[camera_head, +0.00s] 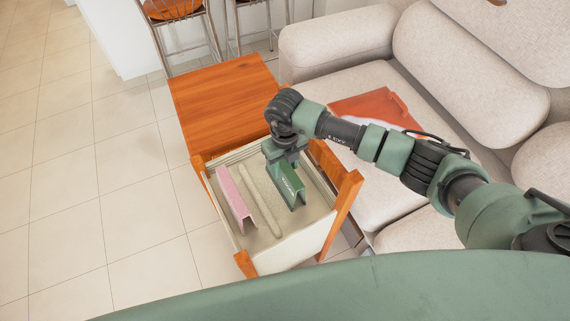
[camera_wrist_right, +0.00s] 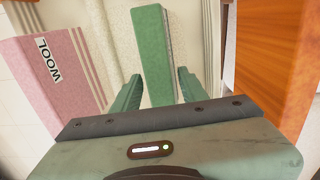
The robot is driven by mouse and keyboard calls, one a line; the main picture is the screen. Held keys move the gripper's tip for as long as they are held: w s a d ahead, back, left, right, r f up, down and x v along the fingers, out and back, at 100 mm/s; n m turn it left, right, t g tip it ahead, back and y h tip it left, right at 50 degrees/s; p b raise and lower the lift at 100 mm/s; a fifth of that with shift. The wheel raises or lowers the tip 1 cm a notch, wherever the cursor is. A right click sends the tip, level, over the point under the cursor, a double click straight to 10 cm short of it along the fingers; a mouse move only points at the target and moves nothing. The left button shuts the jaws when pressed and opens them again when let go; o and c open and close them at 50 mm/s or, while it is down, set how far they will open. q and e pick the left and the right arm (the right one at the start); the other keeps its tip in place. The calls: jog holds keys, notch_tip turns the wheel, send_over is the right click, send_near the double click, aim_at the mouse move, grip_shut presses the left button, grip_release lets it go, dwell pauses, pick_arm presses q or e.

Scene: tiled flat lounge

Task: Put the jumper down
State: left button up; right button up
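A green folded piece (camera_head: 288,188) with small light lettering stands in the open drawer (camera_head: 305,246). It also shows in the right wrist view (camera_wrist_right: 155,50). A pink folded piece (camera_head: 236,200) stands to its left, and in the wrist view the pink piece (camera_wrist_right: 52,75) reads "WOOL". I cannot tell from the frames which one is the jumper. My right gripper (camera_head: 283,158) is low at the far end of the green piece. In the wrist view its fingers (camera_wrist_right: 158,85) are apart, with the green piece between them and gaps showing. My left gripper is not in view.
A pale divider (camera_head: 262,206) runs between the pieces. The orange wooden table top (camera_head: 224,100) behind the drawer is bare. A beige sofa (camera_head: 385,85) stands at right with an orange object (camera_head: 372,106) on it. Open tiled floor (camera_head: 95,190) lies at left.

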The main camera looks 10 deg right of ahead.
jog(key=shift+r, duration=0.1)
notch_tip(320, 180, up, 12)
jog(key=shift+b, duration=0.3)
dwell(0.4)
jog(key=shift+r, duration=0.1)
